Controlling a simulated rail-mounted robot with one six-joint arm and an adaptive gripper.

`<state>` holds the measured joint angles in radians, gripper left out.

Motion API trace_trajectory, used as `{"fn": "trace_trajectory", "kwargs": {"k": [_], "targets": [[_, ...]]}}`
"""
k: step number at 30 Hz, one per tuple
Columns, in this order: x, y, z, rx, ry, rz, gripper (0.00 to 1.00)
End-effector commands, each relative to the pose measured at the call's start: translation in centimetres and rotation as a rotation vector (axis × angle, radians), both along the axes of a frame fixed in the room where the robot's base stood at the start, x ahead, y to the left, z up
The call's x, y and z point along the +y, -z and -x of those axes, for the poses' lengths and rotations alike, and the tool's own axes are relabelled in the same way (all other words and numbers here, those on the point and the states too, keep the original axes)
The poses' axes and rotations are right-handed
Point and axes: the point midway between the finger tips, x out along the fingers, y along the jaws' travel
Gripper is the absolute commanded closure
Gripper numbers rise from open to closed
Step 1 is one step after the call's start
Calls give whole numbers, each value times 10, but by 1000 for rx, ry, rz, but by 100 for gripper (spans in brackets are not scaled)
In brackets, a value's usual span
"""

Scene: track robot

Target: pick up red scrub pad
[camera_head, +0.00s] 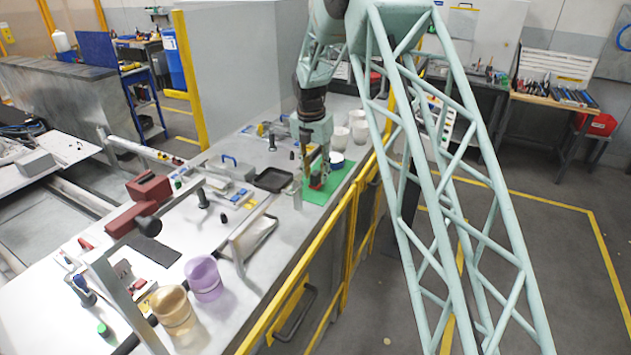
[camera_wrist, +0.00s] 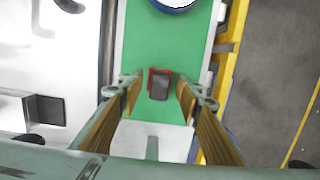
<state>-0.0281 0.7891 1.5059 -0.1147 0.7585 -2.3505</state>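The red scrub pad (camera_wrist: 152,78) shows in the wrist view as a small red block with a dark grey part over it. It lies on the green mat (camera_wrist: 137,45). My gripper (camera_wrist: 159,92) is open, with one finger on each side of the pad and gaps between. I cannot tell how far the fingertips are above the mat. In the head view my gripper (camera_head: 317,170) points down over the green mat (camera_head: 322,195). The pad is mostly hidden there by the fingers.
A blue-rimmed white bowl (camera_head: 336,160) stands on the mat, close to my gripper; it also shows in the wrist view (camera_wrist: 176,3). A black tray (camera_head: 273,180) lies left of the mat. A yellow rail (camera_head: 352,205) runs along the bench edge. White cups (camera_head: 357,130) stand behind.

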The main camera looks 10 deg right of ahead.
Motion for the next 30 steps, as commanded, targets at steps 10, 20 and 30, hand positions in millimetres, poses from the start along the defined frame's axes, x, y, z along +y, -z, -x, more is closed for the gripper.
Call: {"fn": "trace_trajectory", "kwargs": {"k": [10, 20, 30], "targets": [[0, 0, 0, 0, 0, 0, 68], [0, 0, 0, 0, 0, 0, 81], [0, 0, 0, 0, 0, 0, 95]]}}
